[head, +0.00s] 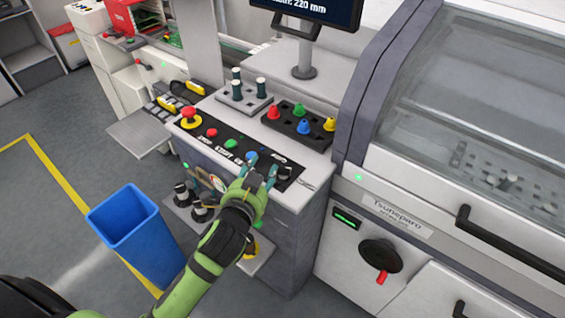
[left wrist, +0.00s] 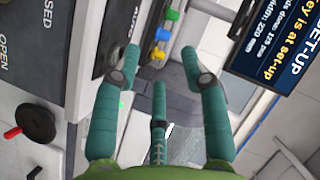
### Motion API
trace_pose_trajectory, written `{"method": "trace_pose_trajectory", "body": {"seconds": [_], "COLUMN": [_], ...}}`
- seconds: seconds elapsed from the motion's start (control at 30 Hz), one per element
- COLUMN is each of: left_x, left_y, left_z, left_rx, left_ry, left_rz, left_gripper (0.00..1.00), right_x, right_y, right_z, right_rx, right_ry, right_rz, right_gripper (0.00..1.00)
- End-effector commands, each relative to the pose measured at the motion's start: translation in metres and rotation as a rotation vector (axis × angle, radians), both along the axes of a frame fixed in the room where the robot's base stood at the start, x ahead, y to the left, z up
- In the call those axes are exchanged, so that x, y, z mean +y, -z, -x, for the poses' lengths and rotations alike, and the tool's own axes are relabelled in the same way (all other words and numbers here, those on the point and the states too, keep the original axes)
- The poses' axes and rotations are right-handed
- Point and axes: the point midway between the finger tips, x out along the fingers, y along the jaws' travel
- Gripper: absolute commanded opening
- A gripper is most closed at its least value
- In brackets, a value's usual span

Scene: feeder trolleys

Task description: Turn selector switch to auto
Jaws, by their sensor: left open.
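The selector switch (head: 284,172) is a small dark knob at the right end of the black control strip (head: 216,143) on the console. My left gripper (head: 262,172) is open over that end of the strip, just left of the knob, with its teal fingers spread. In the left wrist view the gripper (left wrist: 160,62) has nothing between its fingers. A dark knob, which looks like the switch (left wrist: 113,56), shows beside the left finger, partly hidden by it; I cannot tell if they touch. A label beside it is only partly legible. My right gripper is not in view.
A red mushroom button (head: 189,115) and several flat buttons share the strip. A tray of coloured pegs (head: 299,121) and a monitor stand (head: 304,60) are behind. A monitor (left wrist: 275,45) shows "SET-UP". A blue bin (head: 137,232) stands on the floor, left of my arm.

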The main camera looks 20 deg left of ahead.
Motion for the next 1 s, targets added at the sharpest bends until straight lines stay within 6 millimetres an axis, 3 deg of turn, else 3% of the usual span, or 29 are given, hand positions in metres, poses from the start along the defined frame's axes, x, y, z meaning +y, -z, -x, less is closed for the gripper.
{"method": "trace_pose_trajectory", "body": {"seconds": [0.03, 0.1, 0.2, 0.3, 0.37, 0.5, 0.6, 0.67, 0.83, 0.87, 1.0], "left_x": [-0.01, -0.03, -0.071, -0.118, -0.144, -0.187, -0.19, -0.178, -0.101, -0.086, -0.028], "left_y": [-0.029, -0.07, -0.123, -0.155, -0.163, -0.146, -0.112, -0.088, -0.04, -0.035, -0.029], "left_z": [-0.021, -0.042, -0.06, -0.062, -0.058, -0.048, -0.047, -0.05, -0.062, -0.064, -0.067], "left_rx": [-0.122, -0.303, -0.567, -0.809, -0.938, -1.182, -1.286, -1.312, -1.224, 1.167, 0.914], "left_ry": [0.06, 0.158, 0.32, 0.499, 0.615, 0.921, 1.18, 1.357, 1.886, -1.929, -1.98], "left_rz": [-0.096, -0.25, -0.513, -0.795, -0.97, -1.386, -1.677, -1.837, -2.156, 2.14, 1.96], "left_gripper": [0.44, 0.44, 0.44, 0.44, 0.44, 0.44, 0.44, 0.44, 0.44, 0.44, 0.44], "right_x": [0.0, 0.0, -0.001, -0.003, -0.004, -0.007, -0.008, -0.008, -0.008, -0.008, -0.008], "right_y": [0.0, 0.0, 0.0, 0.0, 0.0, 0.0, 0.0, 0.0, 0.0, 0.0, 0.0], "right_z": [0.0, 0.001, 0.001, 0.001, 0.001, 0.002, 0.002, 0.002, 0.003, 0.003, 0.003], "right_rx": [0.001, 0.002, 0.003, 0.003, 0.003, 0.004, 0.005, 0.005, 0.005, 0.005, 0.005], "right_ry": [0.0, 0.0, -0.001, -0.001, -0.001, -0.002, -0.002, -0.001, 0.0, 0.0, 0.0], "right_rz": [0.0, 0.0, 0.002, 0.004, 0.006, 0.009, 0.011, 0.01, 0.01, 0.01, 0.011], "right_gripper": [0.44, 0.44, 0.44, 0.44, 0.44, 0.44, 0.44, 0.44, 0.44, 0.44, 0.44]}}
